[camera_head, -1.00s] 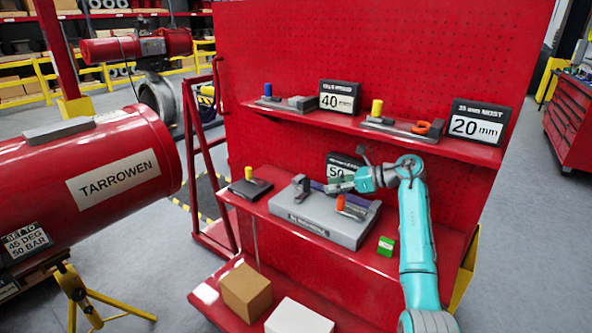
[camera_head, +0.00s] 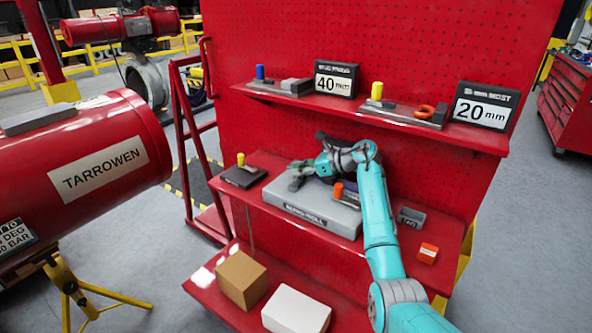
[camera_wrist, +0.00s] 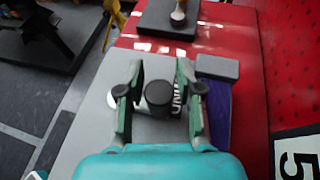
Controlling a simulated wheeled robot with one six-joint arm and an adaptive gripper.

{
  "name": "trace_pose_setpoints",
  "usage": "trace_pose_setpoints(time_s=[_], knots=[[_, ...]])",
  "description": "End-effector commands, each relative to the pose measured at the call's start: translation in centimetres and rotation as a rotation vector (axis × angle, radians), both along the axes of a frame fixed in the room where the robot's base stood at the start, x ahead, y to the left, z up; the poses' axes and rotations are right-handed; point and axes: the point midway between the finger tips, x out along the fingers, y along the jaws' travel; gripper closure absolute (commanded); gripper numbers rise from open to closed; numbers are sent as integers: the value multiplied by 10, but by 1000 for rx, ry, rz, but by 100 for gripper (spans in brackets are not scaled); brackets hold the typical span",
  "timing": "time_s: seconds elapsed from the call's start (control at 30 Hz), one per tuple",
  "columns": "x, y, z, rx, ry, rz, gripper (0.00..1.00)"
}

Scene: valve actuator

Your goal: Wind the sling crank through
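The grey box (camera_head: 262,193) with a lettered front plate sits on the middle red shelf. In the wrist view a dark round knob (camera_wrist: 157,93), apparently the crank's handle, stands above the grey surface with a pale shiny piece beside it. My gripper (camera_head: 295,178) is over the left part of the box. In the wrist view my gripper (camera_wrist: 159,72) is open, its fingers on either side of the knob with gaps showing. A purple strip (camera_wrist: 217,115), likely the sling, lies right of the fingers. The crank is hidden behind my gripper in the head view.
An orange-topped piece (camera_head: 338,188) stands at the box's right. A black block with a yellow peg (camera_head: 240,172) is to the left. A small orange block (camera_head: 428,253) sits near the shelf's right end. The upper shelf (camera_head: 480,137) overhangs; the pegboard is behind.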

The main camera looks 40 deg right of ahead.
Motion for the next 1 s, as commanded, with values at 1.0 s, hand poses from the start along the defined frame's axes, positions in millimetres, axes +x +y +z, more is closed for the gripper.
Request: trace_pose_setpoints(time_s=[1.0], knots=[[-2, 0, -4, -3, 1, -177, 100]])
